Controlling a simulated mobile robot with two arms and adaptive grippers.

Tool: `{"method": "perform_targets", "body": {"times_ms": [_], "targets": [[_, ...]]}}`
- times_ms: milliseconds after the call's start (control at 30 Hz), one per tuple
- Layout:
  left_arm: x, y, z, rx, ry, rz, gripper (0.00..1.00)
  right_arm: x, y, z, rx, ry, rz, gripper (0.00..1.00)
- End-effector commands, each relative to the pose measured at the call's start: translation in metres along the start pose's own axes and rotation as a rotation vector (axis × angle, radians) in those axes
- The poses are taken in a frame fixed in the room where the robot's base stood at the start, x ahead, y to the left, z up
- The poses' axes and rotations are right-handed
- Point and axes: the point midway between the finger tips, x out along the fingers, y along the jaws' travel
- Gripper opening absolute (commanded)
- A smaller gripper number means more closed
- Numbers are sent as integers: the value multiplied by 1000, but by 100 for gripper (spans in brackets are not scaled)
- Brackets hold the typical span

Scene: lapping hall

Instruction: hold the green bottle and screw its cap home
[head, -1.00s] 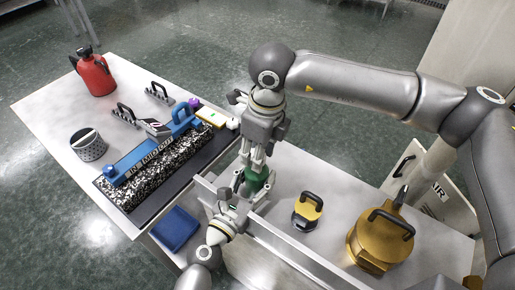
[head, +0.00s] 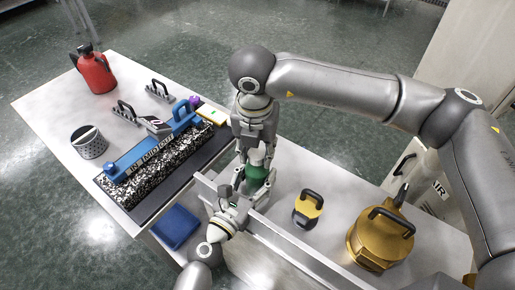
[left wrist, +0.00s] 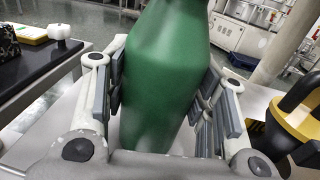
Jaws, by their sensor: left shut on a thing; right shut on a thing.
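The green bottle (head: 257,174) stands upright at the near edge of the table in the head view. It fills the middle of the left wrist view (left wrist: 163,75), where its top is out of frame. My left gripper (head: 245,188) is shut around the bottle's body, with finger pads on both sides in the left wrist view (left wrist: 160,110). My right gripper (head: 257,160) points down from above and is shut on the pale cap (head: 257,154) at the bottle's top. The fingers partly cover the cap, so I cannot tell how far down it sits.
A granite block (head: 160,168) with a blue straightedge (head: 150,152) lies left of the grippers. A red can (head: 96,72) stands far left.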

Motion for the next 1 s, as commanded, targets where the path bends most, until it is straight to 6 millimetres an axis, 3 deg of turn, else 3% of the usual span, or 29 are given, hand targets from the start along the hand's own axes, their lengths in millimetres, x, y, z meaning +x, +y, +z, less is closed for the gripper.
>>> {"method": "perform_targets", "body": {"times_ms": [600,800,1000], "targets": [[0,0,0,1,1,0,0,0,2,2,1078,0,-124,24],[0,0,0,1,1,-1,0,0,2,2,1241,-3,-144,24],[0,0,0,0,1,-1,0,0,2,2,1256,-3,-145,24]]}}
